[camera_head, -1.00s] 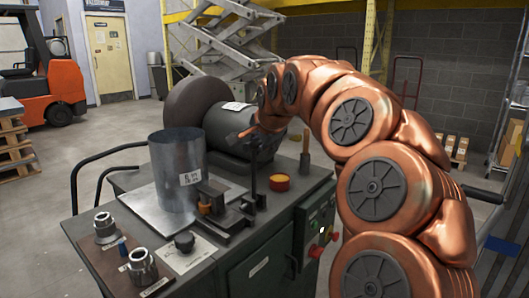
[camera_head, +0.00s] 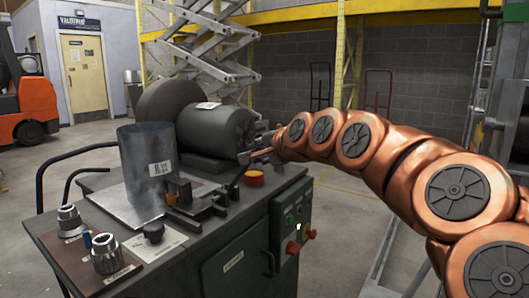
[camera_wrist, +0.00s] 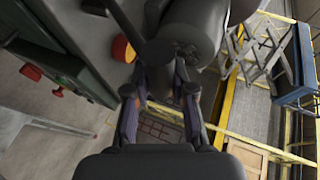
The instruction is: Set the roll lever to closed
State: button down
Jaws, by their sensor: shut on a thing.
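The roll lever (camera_wrist: 126,25) is a dark bar in the wrist view, running from the machine top down to between my fingertips. My gripper (camera_wrist: 160,68) is shut on its end; the fingers hide part of the grip. In the head view my gripper (camera_head: 262,152) is at the right end of the grey motor housing, above the red-orange button. The thin lever shaft (camera_head: 238,178) leans up to the right toward it. Its lower end is near the dark clamp block on the bench. I cannot read any open or closed mark.
A sheet-metal cylinder (camera_head: 147,165) stands on the bench, left of the clamp block (camera_head: 186,196). The red-orange button (camera_head: 255,179) is close below my gripper. Metal fittings (camera_head: 106,254) sit front left. Red and green controls (camera_head: 293,246) are on the cabinet's right side.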

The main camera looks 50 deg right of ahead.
jog(key=shift+s+a+f+y, duration=0.1)
jog(key=shift+a+f+y, duration=0.05)
jog(key=shift+f, duration=0.25)
jog(key=shift+s+a+f+y, duration=0.1)
jog(key=shift+a+f+y, duration=0.05)
jog(key=shift+f, duration=0.2)
jog(key=shift+s+d+f, duration=0.1)
jog(key=c, duration=1.3)
grip_release()
jog(key=shift+s, duration=0.1)
jog(key=o, duration=0.4)
jog(key=shift+d+r, duration=0.1)
jog(key=shift+r, duration=0.2)
jog(key=shift+c, duration=0.2)
jog(key=shift+d+r, duration=0.1)
jog(key=shift+r, duration=0.5)
notch_tip(320, 180, up, 9)
jog(key=shift+f, duration=0.15)
